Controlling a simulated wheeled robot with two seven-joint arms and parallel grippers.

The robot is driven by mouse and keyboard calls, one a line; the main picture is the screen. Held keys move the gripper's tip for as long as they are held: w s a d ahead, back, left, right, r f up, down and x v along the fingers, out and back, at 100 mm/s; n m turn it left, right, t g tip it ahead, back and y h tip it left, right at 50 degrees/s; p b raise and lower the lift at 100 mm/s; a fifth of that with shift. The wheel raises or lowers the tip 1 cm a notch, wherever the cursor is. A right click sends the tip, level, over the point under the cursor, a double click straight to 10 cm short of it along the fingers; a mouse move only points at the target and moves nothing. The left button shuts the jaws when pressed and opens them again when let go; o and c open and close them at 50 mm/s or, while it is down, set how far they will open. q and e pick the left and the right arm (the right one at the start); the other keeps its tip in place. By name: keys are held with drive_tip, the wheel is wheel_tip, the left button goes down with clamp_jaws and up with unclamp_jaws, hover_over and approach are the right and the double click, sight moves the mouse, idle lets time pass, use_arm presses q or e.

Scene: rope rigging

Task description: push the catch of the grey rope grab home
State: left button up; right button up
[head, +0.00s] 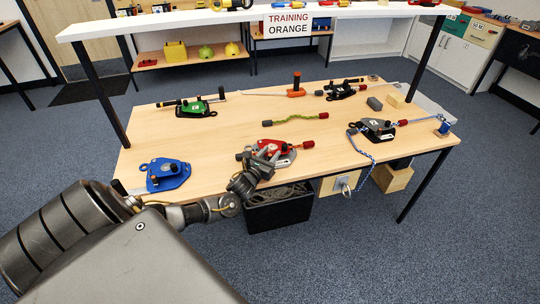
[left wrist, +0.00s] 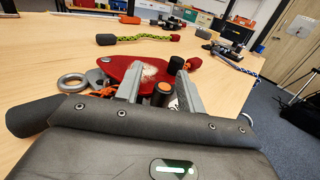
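The grey rope grab (head: 377,126) lies on the right part of the table in the head view, with a black knob on top and a blue-white rope (head: 366,152) running from it over the front edge. Its catch is too small to make out. In the left wrist view it appears small and partly unclear at upper right (left wrist: 226,50). My left gripper (head: 269,157) is at the red rope grab (head: 283,150), left of the grey one. Its fingers (left wrist: 156,74) are apart over the red plate, with a black, orange-ringed knob between them. My right gripper is not in view.
A blue device (head: 167,174) lies at front left and a green one (head: 197,109) at back left. A blue spool (head: 444,127) stands at the right edge. A white shelf (head: 230,20) spans above the table.

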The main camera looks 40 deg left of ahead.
use_arm(q)
drive_tip(key=shift+s+d, duration=0.1)
drive_tip(key=shift+s, duration=0.25)
drive_tip(key=s, duration=0.3)
drive_tip(key=s+d, duration=0.1)
drive_tip(key=s, duration=0.4)
drive_tip(key=shift+s+d, duration=0.3)
drive_tip(key=shift+s, duration=0.05)
drive_tip(key=shift+s+d, duration=0.1)
drive_tip(key=shift+s, duration=0.55)
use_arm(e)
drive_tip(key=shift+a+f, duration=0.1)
